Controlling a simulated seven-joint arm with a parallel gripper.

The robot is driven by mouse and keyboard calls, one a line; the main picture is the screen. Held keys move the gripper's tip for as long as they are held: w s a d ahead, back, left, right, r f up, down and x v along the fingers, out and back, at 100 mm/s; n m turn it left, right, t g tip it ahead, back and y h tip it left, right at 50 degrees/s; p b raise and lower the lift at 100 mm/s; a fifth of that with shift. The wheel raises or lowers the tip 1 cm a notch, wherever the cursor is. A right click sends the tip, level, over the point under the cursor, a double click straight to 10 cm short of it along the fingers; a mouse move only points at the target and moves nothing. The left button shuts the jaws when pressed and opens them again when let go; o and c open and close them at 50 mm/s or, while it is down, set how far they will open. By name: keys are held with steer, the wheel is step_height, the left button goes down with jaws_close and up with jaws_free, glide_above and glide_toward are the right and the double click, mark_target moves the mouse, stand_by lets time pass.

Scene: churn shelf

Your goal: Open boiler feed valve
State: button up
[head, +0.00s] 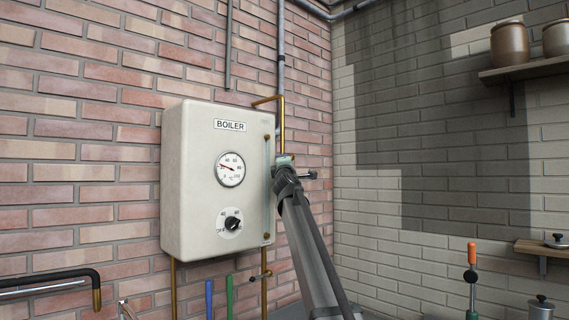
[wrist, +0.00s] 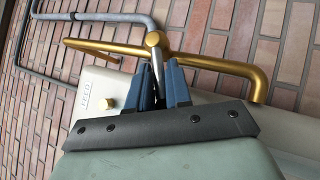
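The white boiler (head: 195,150) hangs on the brick wall. In the wrist view, a small label (wrist: 88,98), seemingly reading FEED, is on the boiler's side below a brass pipe (wrist: 215,62). My gripper (wrist: 159,72) is closed around the lever, with a finger against each side. In the head view, my gripper (head: 284,165) is at the boiler's right edge and hides most of the valve.
The boiler has a gauge (head: 230,169) and a knob (head: 232,223) on its front. Another small valve (head: 262,275) is on the pipe below. A dark pipe (head: 50,277) juts out at the lower left. Shelves (head: 525,69) with pots are on the right wall.

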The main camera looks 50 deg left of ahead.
steer(key=shift+o, duration=1.4)
steer(key=shift+s, duration=0.1)
steer(key=shift+f, duration=0.1)
steer(key=v, duration=1.3)
steer(key=shift+s+d, duration=0.25)
steer(key=shift+d, duration=0.05)
steer(key=shift+o, duration=0.2)
